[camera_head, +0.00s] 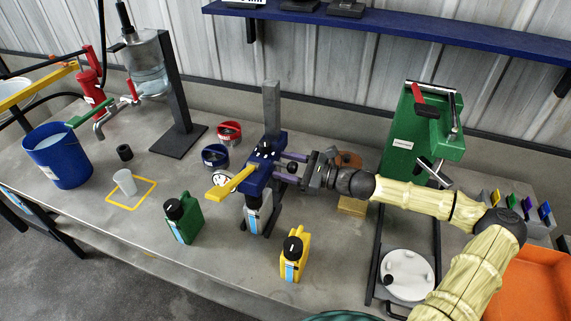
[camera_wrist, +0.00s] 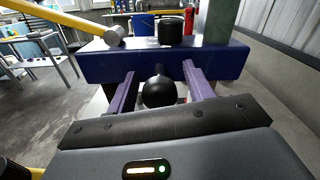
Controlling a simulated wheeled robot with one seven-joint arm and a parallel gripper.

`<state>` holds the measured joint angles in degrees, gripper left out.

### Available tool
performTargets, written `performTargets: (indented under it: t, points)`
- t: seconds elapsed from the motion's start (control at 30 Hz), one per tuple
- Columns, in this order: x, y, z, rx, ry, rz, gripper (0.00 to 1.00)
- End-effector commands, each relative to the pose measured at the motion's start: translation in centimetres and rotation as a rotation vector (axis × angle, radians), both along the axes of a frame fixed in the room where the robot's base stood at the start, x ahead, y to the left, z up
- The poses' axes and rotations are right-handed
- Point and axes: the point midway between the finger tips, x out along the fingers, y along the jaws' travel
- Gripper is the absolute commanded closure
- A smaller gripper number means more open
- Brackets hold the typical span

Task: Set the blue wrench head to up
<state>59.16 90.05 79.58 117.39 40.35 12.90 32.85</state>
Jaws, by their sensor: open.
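The blue head (camera_head: 259,176) sits on a grey upright post (camera_head: 271,105) near the middle of the bench. A yellow bar (camera_head: 232,183) sticks out of its left side. A round black knob (camera_wrist: 158,92) on a short stem stands out from the blue head's face, which fills the upper wrist view (camera_wrist: 110,66). My gripper (camera_head: 283,168) is open at the right side of the head, with its purple fingers level with the knob. In the wrist view the fingers (camera_wrist: 159,72) lie on either side of the knob, with visible gaps. Their tips look close to the blue face; contact cannot be told.
A green jug (camera_head: 183,218) and a yellow jug (camera_head: 295,256) stand in front of the head. A green stand (camera_head: 412,135) rises to the right, close to my arm. Red and blue rings (camera_head: 215,155) lie behind left. A blue bucket (camera_head: 57,157) is far left.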

Motion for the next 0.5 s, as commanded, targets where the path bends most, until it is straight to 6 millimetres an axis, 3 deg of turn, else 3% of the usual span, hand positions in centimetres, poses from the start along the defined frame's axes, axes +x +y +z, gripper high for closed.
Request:
performTargets:
  t: [0.3, 0.5]
  points:
    - [0.13, 0.30, -0.02, -0.001, -0.001, 0.000, 0.48]
    - [0.11, 0.29, -0.01, -0.001, -0.001, 0.000, 0.88]
